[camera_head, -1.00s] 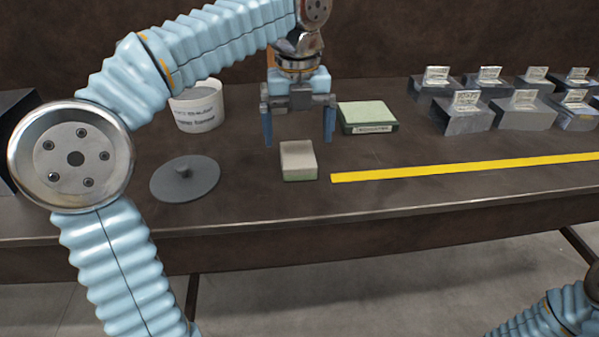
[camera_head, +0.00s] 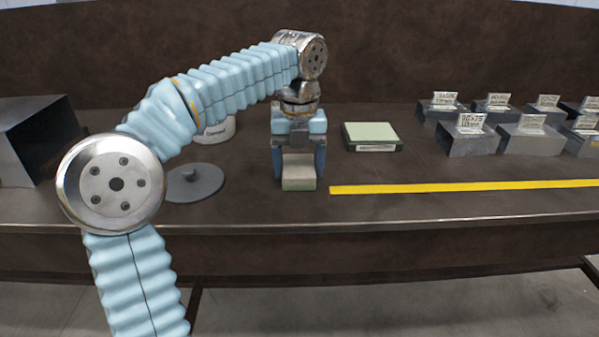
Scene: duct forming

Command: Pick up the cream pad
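The cream pad (camera_head: 298,172) is a small block with a pale top and a greenish lower edge. It rests on the brown table near the front, left of the yellow strip's end. My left gripper (camera_head: 298,172) points down over it, one finger on each side. The fingers look close against its sides, so the gripper appears shut on the pad. The gripper body hides the pad's far end. No lift off the table is visible. My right gripper is out of view.
A green-topped block (camera_head: 371,134) lies just right of the gripper. A grey round lid (camera_head: 194,184) and a partly hidden white tub (camera_head: 217,131) are to the left. A yellow strip (camera_head: 450,187) runs right. Several labelled metal blocks (camera_head: 470,138) stand at the right.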

